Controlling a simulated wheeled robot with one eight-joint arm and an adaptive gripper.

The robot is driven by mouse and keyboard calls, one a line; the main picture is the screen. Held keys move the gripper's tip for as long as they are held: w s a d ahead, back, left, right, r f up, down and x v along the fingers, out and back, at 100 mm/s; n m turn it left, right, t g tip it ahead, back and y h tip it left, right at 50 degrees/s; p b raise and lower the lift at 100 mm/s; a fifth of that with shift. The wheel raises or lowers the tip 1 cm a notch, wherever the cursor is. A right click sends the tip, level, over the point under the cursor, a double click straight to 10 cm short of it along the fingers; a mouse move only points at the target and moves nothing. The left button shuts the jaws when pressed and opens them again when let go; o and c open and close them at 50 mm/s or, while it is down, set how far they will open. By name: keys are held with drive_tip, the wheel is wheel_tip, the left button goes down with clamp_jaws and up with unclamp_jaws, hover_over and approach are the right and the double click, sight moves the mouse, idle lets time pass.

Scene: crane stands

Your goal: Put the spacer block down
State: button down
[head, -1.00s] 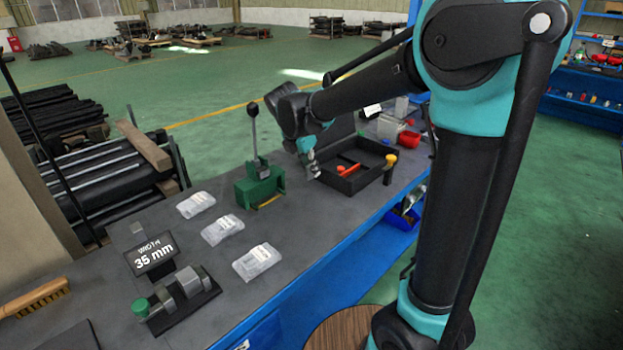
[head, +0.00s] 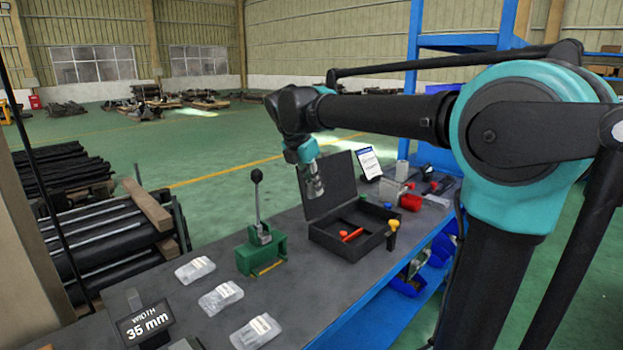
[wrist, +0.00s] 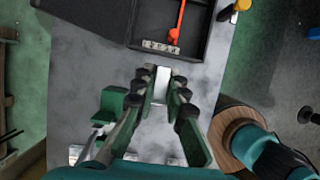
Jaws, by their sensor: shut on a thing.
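My gripper (head: 315,188) hangs in the air in front of the raised lid of the black case (head: 325,240), with the arm reaching in from the right. In the wrist view my gripper (wrist: 161,80) has its fingers on both sides of a small pale metal spacer block (wrist: 161,88) and is shut on it. The block is above the grey bench, just off the near edge of the case in that view. In the head view the block is too small to tell apart from the fingers.
The case holds a red-handled tool (head: 352,235). A green lever press (head: 262,250) stands left of it. Clear plastic boxes (head: 220,297) lie nearer, beside a "WIDTH 35 mm" sign (head: 145,323). A yellow-topped tool (head: 392,230) stands at the case's right. Bare bench lies between press and case.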

sight(317, 254)
drive_tip(key=shift+r, duration=0.1)
idle(0.3)
wheel_tip(317, 254, down, 20)
idle(0.6)
drive_tip(key=c, duration=1.9)
unclamp_jaws()
drive_tip(key=o, duration=0.3)
drive_tip(key=shift+o, duration=0.2)
